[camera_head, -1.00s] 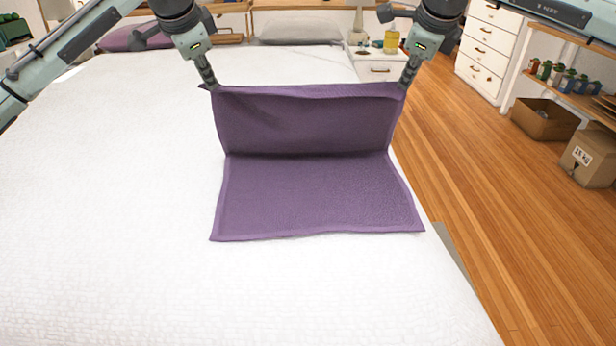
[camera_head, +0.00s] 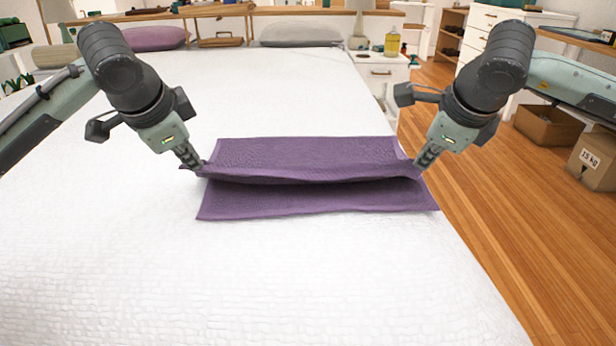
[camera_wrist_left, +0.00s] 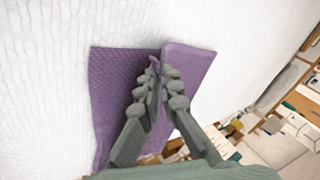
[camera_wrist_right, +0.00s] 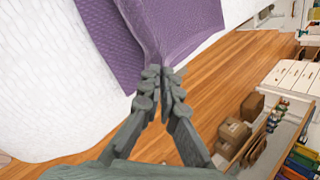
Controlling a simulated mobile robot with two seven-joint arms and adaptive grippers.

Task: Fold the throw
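The purple throw (camera_head: 310,152) lies on the white bed (camera_head: 90,250).
The bed's right edge drops to a wooden floor (camera_head: 500,220) close to the throw's right side. Pillows (camera_head: 300,33) lie at the head of the bed. A nightstand (camera_head: 380,72) with a bottle stands at the back. Cardboard boxes (camera_head: 598,160) sit at the right. The bed's near part is clear.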

